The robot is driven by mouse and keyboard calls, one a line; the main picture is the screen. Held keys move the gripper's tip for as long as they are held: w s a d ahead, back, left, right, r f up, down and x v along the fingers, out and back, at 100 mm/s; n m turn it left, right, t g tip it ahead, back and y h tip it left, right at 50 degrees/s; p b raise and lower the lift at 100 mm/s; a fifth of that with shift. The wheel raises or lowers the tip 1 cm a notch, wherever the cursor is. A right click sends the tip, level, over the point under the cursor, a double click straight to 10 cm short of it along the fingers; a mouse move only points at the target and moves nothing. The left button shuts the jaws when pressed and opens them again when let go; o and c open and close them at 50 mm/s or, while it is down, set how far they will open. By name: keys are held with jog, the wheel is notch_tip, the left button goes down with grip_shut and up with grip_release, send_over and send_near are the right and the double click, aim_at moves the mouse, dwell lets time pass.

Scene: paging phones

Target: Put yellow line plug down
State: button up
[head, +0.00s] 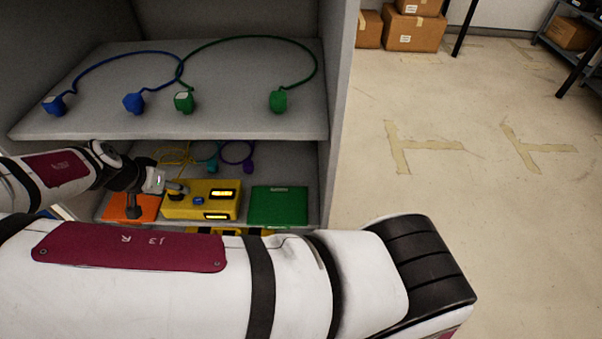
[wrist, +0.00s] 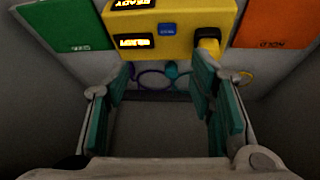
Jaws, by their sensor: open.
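The yellow phone box (head: 203,203) stands on the lower shelf between an orange panel and a green panel. It also shows at the top of the wrist view (wrist: 160,22), with lit displays and a blue button. The yellow line plug (wrist: 208,46) is at the box's corner, by a dark socket. I cannot tell whether it is seated there. My gripper (wrist: 163,75) is open, with nothing between its fingers. The right finger in the wrist view overlaps the plug's near end. I cannot tell if they touch. In the head view, my arm hides part of the lower shelf.
The orange panel (head: 145,208) and green panel (head: 278,206) flank the box. Teal and purple plugs (head: 247,167) with cords lie behind it. The upper shelf (head: 230,125) above holds blue and green plugs on cords. The cabinet's side wall (head: 343,90) bounds the right.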

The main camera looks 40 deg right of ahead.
jog(key=s+d+r+n+g+y, duration=0.2)
jog(key=s+d+r+y, duration=0.15)
jog(key=s+r, duration=0.7)
jog(key=s+d+r+n+g+y, duration=0.2)
jog(key=s+d+r+y, duration=0.15)
jog(key=s+r, duration=0.7)
jog(key=s+d+r+n+t+h, duration=0.1)
jog(key=s+d+r+n, duration=0.1)
jog(key=s, duration=0.6)
jog(key=s+d+r+n+t+h, duration=0.1)
jog(key=s+d+r+n, duration=0.2)
jog(key=s, duration=0.6)
notch_tip(320, 180, up, 3)
jog(key=shift+d+r, duration=0.1)
jog(key=shift+d, duration=0.95)
notch_tip(320, 180, up, 14)
jog(key=t+p, duration=0.3)
jog(key=p, duration=0.9)
jog(key=shift+d, duration=0.15)
jog(key=shift+w, duration=0.15)
